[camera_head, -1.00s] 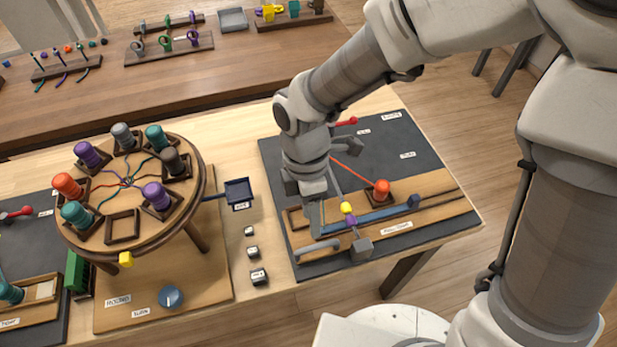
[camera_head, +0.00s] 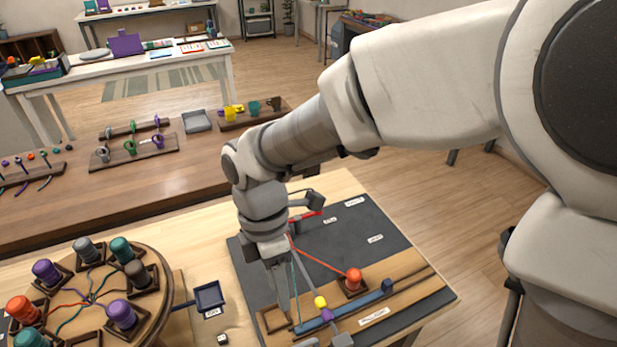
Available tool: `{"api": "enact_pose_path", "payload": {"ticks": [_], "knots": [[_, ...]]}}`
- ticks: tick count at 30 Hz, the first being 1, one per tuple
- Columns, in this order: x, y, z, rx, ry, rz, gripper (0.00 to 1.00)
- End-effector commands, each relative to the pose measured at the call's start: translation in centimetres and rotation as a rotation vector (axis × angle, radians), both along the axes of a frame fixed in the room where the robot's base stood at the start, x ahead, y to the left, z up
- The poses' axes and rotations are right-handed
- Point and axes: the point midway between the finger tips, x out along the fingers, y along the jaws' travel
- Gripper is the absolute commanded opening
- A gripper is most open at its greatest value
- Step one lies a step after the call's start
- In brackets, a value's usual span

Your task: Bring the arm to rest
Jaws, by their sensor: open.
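My gripper (camera_head: 284,292) points down over the left part of the dark mat (camera_head: 347,213) on the right of the light wooden table. It is open, and I see nothing held between its fingers. The fingertips are low over the wooden board, near the blue bar (camera_head: 352,306); whether they touch anything is hard to tell. A yellow bead (camera_head: 320,302) and a purple bead (camera_head: 327,315) sit close to the right of the fingers.
A round wooden stand (camera_head: 150,325) with several coloured spools is at lower left. A small dark blue tray (camera_head: 209,297) lies between it and the mat. A brown bench (camera_head: 60,208) with cups and hooks is behind.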

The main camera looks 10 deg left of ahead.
Motion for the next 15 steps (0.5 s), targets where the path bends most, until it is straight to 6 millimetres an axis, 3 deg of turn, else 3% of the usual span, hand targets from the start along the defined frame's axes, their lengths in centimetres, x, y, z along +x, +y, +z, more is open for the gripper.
{"api": "enact_pose_path", "payload": {"ticks": [5, 8, 15], "knots": [[0.4, -0.6, 0.4, -0.003, -0.020, -0.042, 0.47], [1.3, -2.3, 1.5, -0.009, -0.076, -0.167, 0.47], [3.8, -9.5, 6.1, 0.016, -0.286, -0.725, 0.47]]}}
